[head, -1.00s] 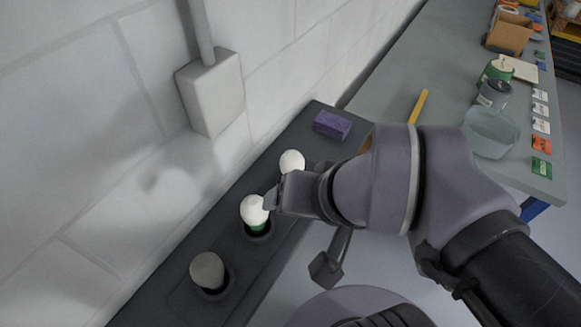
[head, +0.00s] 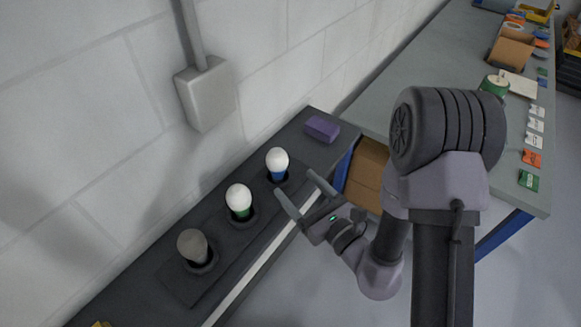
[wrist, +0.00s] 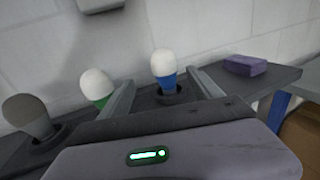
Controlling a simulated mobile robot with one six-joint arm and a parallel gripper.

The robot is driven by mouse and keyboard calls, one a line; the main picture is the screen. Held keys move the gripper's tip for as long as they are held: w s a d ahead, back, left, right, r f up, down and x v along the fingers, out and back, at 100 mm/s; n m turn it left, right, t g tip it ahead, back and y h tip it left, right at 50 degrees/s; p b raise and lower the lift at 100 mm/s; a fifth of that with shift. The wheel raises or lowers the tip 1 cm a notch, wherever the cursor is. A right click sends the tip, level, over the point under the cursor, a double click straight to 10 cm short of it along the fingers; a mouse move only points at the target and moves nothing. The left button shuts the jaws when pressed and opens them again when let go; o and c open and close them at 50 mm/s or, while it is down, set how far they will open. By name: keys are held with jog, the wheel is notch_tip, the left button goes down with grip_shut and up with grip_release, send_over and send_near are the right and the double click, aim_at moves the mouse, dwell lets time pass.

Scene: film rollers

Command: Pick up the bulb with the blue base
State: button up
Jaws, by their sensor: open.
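The bulb with the blue base (head: 278,163) stands upright in the far socket of a dark holder on the narrow dark bench, its white globe on top. In the wrist view the blue-based bulb (wrist: 164,68) stands beyond my gripper, between the lines of the two fingers and nearer the right one. My gripper (head: 294,193) is open and empty, to the lower right of this bulb in the head view, its fingers pointing toward the holder. Its fingers also show in the wrist view (wrist: 163,92). It appears apart from the bulb.
A green-based white bulb (head: 239,200) stands in the middle socket, close to the left finger in the wrist view. A grey bulb (head: 193,246) stands in the near socket. A purple block (head: 322,129) lies beyond the holder. The wall (head: 90,120) rises behind the bench.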

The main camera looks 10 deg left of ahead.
aim_at(280, 167)
jog(key=b+x, duration=0.1)
jog(key=x, duration=0.8)
jog(key=shift+b, duration=0.35)
jog(key=x, duration=0.5)
jog(key=shift+w+d+r+b, duration=0.1)
jog(key=shift+w+r+b, duration=0.15)
jog(key=shift+w+b, duration=0.15)
jog(key=shift+d, duration=0.1)
jog(key=c, duration=1.5)
